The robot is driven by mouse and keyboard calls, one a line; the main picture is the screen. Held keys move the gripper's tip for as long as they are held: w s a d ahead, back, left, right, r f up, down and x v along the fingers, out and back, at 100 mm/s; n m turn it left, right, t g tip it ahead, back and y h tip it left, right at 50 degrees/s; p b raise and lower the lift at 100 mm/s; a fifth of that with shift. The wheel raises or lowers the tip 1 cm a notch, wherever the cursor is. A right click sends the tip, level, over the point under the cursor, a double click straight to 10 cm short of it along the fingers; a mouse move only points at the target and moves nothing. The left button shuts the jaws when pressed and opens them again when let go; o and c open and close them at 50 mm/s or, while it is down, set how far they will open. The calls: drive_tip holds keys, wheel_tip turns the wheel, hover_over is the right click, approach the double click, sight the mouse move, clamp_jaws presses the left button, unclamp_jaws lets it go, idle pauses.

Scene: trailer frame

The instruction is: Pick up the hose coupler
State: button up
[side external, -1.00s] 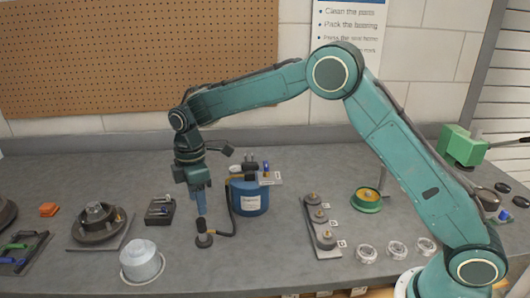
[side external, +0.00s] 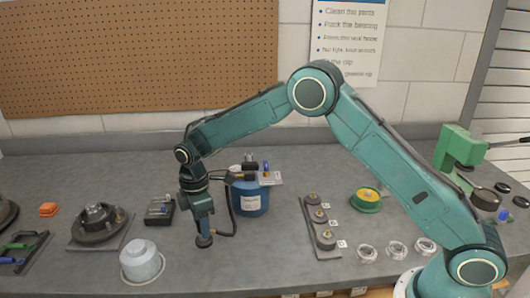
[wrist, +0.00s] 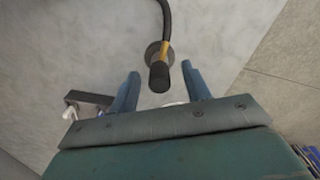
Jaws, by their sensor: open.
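The hose coupler (wrist: 159,76) is a dark upright cylinder with a yellowish collar, standing on a small round base (wrist: 153,50). A black hose (wrist: 166,15) runs from it, and in the side view it leads toward the blue bucket (side external: 250,200). My gripper (wrist: 160,72) is open, with one blue finger on each side of the coupler; I cannot tell whether either touches it. In the side view my gripper (side external: 204,230) points down over the coupler's spot, and its fingers hide most of the coupler. The round base (side external: 205,241) shows just below the fingertips.
A pale grey cylinder (side external: 141,264) stands left in front. A small black tray (side external: 159,213) and a hub (side external: 96,218) on a plate lie further left. A narrow plate with round fittings (side external: 320,225) is to the right. Bare bench lies in front.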

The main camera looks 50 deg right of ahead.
drive_tip(key=shift+f, duration=1.15)
clamp_jaws()
